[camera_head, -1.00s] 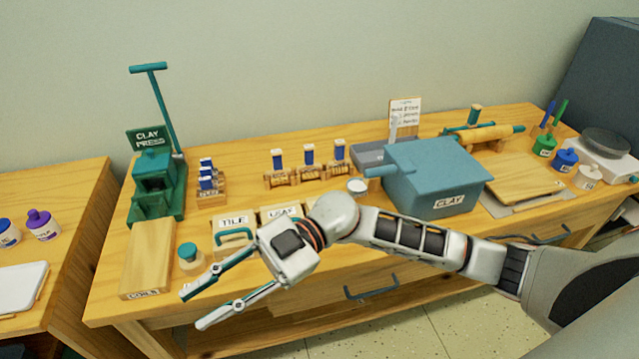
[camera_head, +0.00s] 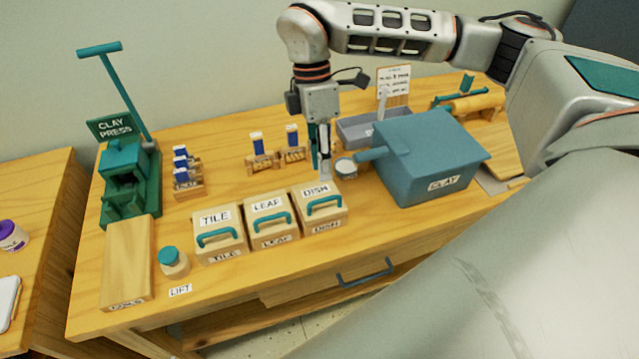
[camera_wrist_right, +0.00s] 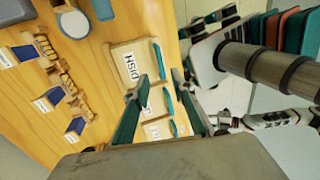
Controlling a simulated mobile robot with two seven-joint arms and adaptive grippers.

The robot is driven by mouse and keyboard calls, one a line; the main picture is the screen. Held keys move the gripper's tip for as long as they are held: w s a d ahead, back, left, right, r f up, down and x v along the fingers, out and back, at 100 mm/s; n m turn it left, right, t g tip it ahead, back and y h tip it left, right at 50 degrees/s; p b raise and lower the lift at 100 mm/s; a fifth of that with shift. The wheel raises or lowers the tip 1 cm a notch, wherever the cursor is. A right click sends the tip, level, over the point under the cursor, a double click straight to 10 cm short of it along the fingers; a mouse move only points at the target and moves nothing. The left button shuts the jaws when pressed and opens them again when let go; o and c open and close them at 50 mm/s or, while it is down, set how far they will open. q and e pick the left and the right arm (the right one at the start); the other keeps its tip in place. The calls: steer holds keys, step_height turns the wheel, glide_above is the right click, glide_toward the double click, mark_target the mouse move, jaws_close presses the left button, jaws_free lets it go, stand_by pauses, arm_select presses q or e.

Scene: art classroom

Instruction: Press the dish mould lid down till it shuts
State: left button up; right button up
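The dish mould (camera_head: 326,220) is a wooden box at the right end of a row of three on the bench. Its lid (camera_head: 309,193) is labelled DISH and has a teal handle. The lid lies over the box; I cannot tell whether it is fully shut. My right gripper (camera_head: 324,178) points down, with its fingertips at the rear of the dish lid. I cannot tell whether they touch it. In the right wrist view the gripper (camera_wrist_right: 160,85) has its fingers apart with nothing held, and the DISH lid (camera_wrist_right: 126,60) shows beyond them. My left gripper is not to be made out.
The leaf mould (camera_head: 272,240) and tile mould (camera_head: 222,250) stand to the left. A blue clay bin (camera_head: 420,165) stands close on the right, with a small round tin (camera_head: 345,172) beside it. Stamps (camera_head: 262,160) stand behind. A teal-lidded jar (camera_head: 174,264) is front left.

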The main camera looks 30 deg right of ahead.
glide_above(323, 208)
step_height(323, 208, down, 7)
steer(key=shift+r, duration=0.15)
steer(key=shift+c, duration=0.4)
jaws_close()
